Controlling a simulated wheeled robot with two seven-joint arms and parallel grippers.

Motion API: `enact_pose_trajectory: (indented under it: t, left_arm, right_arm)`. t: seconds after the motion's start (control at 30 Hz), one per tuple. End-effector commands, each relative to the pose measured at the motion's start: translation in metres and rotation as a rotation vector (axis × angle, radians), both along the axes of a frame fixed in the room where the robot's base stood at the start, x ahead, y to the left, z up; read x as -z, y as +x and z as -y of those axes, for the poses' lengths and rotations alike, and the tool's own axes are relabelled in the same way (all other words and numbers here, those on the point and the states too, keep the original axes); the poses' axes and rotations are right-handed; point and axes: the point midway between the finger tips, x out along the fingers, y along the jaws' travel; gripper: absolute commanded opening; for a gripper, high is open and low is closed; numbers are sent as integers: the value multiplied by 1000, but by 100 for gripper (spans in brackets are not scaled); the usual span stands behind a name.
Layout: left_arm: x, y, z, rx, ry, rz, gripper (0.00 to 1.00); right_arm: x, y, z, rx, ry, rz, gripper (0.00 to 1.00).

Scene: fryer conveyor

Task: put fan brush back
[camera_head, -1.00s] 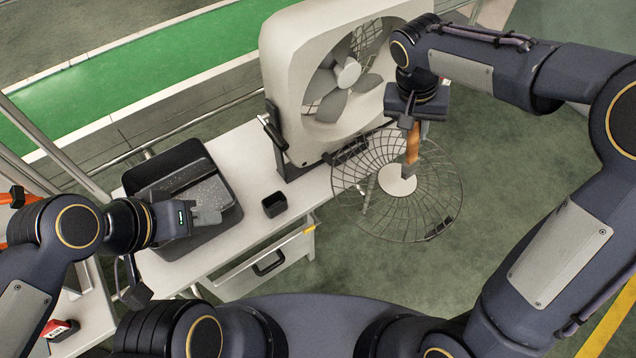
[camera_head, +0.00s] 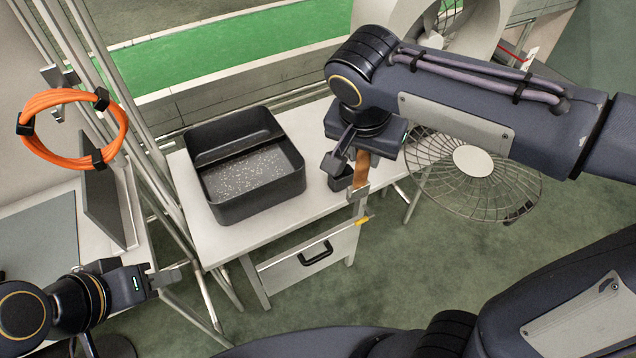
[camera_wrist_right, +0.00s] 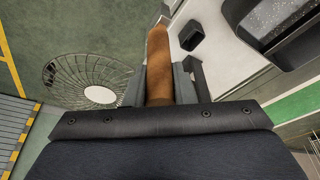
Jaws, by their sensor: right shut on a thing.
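In the right wrist view the handle (camera_wrist_right: 157,60) stands between the fingers of my right gripper (camera_wrist_right: 158,85). The brush is over the table's right end, beside a small black cup (camera_head: 342,181) that it and the gripper partly cover in the head view. The cup (camera_wrist_right: 191,36) shows apart from the handle in the wrist view. My left gripper (camera_head: 165,279) is low at the left, holding nothing visible; its finger gap is unclear.
A black tray (camera_head: 285,200) with a speckled bottom stands on the white table (camera_head: 225,238), which has a drawer (camera_head: 312,262). The round wire guard (camera_head: 515,178) is at the right, below the fan (camera_head: 400,42). An orange cable coil (camera_head: 72,93) hangs at the left.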

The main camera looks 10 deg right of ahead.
Motion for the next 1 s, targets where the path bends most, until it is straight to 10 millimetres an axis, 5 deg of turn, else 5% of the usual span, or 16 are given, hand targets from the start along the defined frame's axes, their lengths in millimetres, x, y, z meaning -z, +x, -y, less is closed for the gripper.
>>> enact_pose_trajectory:
  t: [0.37,0.5,1.0]
  left_arm:
    - [-17,0,0,0,0,0,36]
    - [-19,0,0,0,0,0,36]
    - [-23,0,0,0,0,0,36]
  right_arm:
    - [37,87,2,4,-3,-5,0]
    - [65,108,2,3,-3,-5,0]
    - [120,134,2,0,-2,-4,0]
